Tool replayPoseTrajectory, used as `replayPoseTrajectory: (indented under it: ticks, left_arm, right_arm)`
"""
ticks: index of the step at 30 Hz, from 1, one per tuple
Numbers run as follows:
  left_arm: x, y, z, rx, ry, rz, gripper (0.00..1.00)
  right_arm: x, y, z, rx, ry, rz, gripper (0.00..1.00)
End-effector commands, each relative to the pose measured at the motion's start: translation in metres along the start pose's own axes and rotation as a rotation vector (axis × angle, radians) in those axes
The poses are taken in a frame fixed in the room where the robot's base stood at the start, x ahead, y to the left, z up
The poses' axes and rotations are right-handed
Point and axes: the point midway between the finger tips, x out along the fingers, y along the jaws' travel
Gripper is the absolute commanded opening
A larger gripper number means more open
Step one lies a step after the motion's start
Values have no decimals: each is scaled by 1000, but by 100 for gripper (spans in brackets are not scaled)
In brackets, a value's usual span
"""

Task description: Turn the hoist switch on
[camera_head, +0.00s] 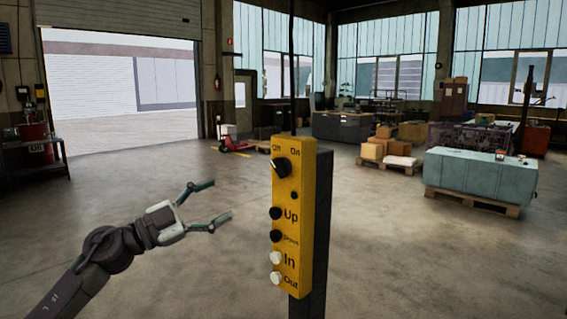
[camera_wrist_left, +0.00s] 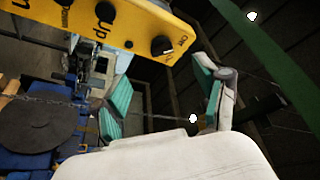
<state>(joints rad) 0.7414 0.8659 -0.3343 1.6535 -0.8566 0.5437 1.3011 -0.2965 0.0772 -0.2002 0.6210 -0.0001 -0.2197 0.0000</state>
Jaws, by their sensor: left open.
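The yellow hoist control box (camera_head: 293,220) hangs upright in the middle of the head view. Its black rotary switch (camera_head: 281,167) sits near the top, below the Off and On labels, and its pale mark appears to be toward Off. My left gripper (camera_head: 221,199) is open and empty, left of the box and apart from it, with its fingers pointing toward it. In the left wrist view the switch (camera_wrist_left: 162,46) shows on the box face, beyond and between the spread fingertips (camera_wrist_left: 164,72). My right gripper is not in view.
Black Up and Down buttons and white In and Out buttons (camera_head: 276,258) line the box below the switch. A cable runs upward from it. The floor around is open. A covered pallet (camera_head: 480,178) and cardboard boxes (camera_head: 372,151) stand farther back on the right.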

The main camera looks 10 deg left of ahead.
Motion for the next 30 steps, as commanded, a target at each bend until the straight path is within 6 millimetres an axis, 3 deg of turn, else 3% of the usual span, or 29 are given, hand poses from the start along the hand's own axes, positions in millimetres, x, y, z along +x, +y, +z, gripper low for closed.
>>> replayPoseTrajectory:
  ticks: [5, 13, 21, 30]
  left_arm:
    - [13, -3, -12, 11, 10, 17, 73]
    - [68, -4, -14, 9, 12, 14, 73]
    - [118, -2, -12, 9, 9, 13, 73]
    - [139, 0, -10, 11, 7, 14, 73]
  right_arm:
    - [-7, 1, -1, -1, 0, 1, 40]
    - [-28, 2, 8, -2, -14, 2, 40]
    - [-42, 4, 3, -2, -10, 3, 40]
    - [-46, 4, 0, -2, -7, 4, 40]
